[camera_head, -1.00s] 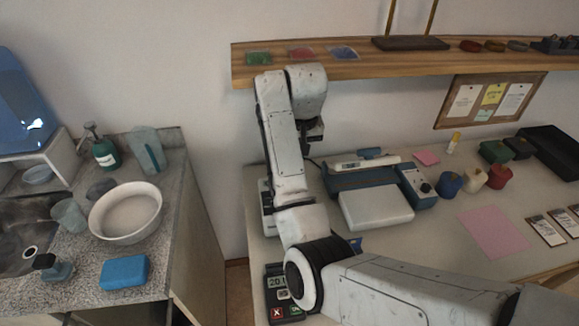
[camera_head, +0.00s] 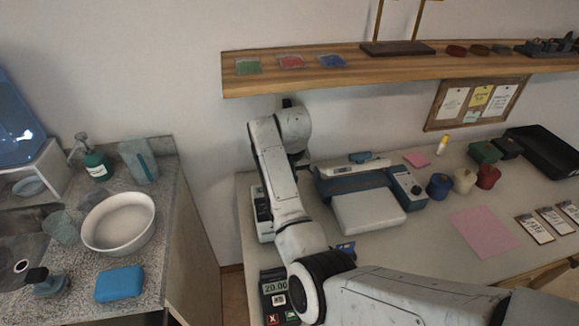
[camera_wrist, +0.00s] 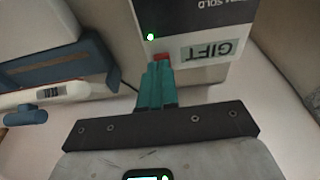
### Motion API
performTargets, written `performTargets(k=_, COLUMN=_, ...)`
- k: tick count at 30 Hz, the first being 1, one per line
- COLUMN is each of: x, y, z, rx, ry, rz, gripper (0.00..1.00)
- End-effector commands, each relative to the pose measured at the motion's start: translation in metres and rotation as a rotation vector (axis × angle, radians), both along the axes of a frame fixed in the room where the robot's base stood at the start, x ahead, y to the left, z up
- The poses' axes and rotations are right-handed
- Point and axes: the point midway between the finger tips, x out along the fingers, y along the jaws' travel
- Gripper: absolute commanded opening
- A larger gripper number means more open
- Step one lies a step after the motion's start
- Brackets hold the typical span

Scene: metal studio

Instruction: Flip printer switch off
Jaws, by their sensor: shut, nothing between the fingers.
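The printer is a white and dark box, mostly hidden behind my arm in the camera_head view, with its left part (camera_head: 263,213) showing at the table's left end. My gripper (camera_wrist: 158,66) has teal fingers, shut together and empty. Their tips are at the lower edge of the red switch in that view. Contact and the switch's position cannot be told. The fingers are hidden in the camera_head view.
A wooden shelf (camera_head: 400,70) runs above my arm. A blue and white device (camera_head: 365,185) stands right of the arm. A card terminal (camera_head: 275,298) is near the table's front left. A counter with a white bowl (camera_head: 118,222) stands left, across a gap.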

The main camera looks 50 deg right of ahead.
Motion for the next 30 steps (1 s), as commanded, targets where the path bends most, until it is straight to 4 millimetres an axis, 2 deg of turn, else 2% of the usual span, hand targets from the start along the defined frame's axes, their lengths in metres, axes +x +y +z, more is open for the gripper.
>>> performTargets(k=6, x=0.002, y=-0.001, z=-0.010, rx=0.000, ry=0.000, rz=-0.001, gripper=0.00)
performTargets(k=30, x=0.002, y=-0.001, z=-0.014, rx=-0.031, ry=-0.045, rz=-0.002, gripper=0.00)
